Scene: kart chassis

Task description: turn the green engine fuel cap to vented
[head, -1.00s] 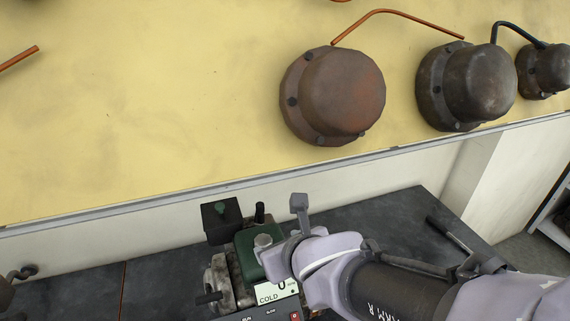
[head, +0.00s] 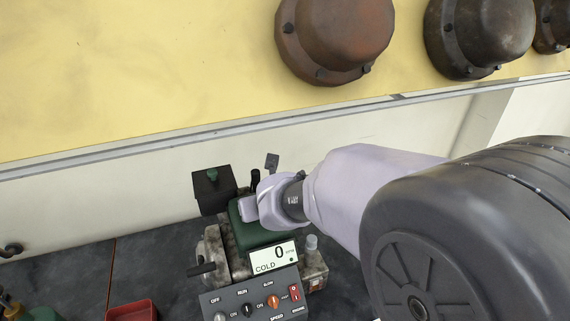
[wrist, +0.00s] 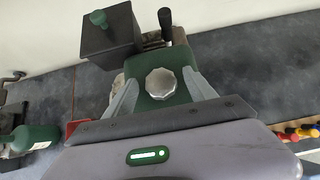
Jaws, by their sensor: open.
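The green engine (head: 256,238) stands on the dark bench top. Its fuel cap (wrist: 161,83) is a silver, lobed knob on top of the green tank (wrist: 160,103). My gripper (wrist: 161,76) is open, with one finger on each side of the cap in the wrist view. I see a gap between each finger and the cap; I cannot tell how high the fingers are above it. In the head view my gripper (head: 252,207) is over the green tank and hides the cap. No vent marking is readable.
A black box (head: 213,195) with a green knob and a black lever (wrist: 165,20) stand just behind the tank. A control panel (head: 256,300) with a "COLD 0" display (head: 273,258) is in front. A red tray (head: 132,311) lies at the left.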

